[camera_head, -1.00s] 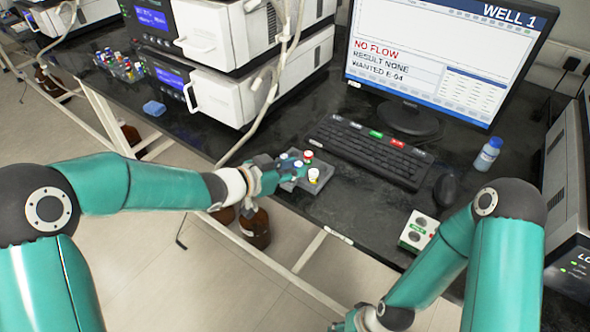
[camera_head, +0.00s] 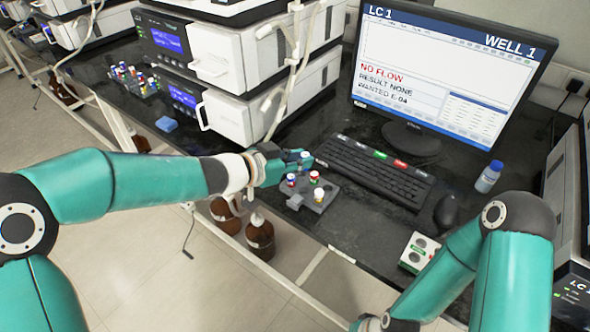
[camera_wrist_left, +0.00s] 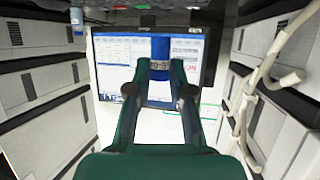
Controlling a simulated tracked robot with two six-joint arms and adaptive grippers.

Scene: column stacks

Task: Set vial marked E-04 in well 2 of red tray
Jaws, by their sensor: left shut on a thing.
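My left gripper (camera_head: 298,161) is shut on a blue vial (camera_head: 305,155) and holds it above a small grey rack (camera_head: 296,201). In the left wrist view the blue vial (camera_wrist_left: 160,50) stands between the fingertips (camera_wrist_left: 160,78). Its label is upside down in this view and may read E-03, but I cannot be sure.
A keyboard (camera_head: 372,172) and monitor (camera_head: 440,75) stand behind the rack; the screen reads WELL 1 and WANTED E-04. A blue-capped bottle (camera_head: 488,177) and mouse (camera_head: 446,210) are right. White instruments stand left.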

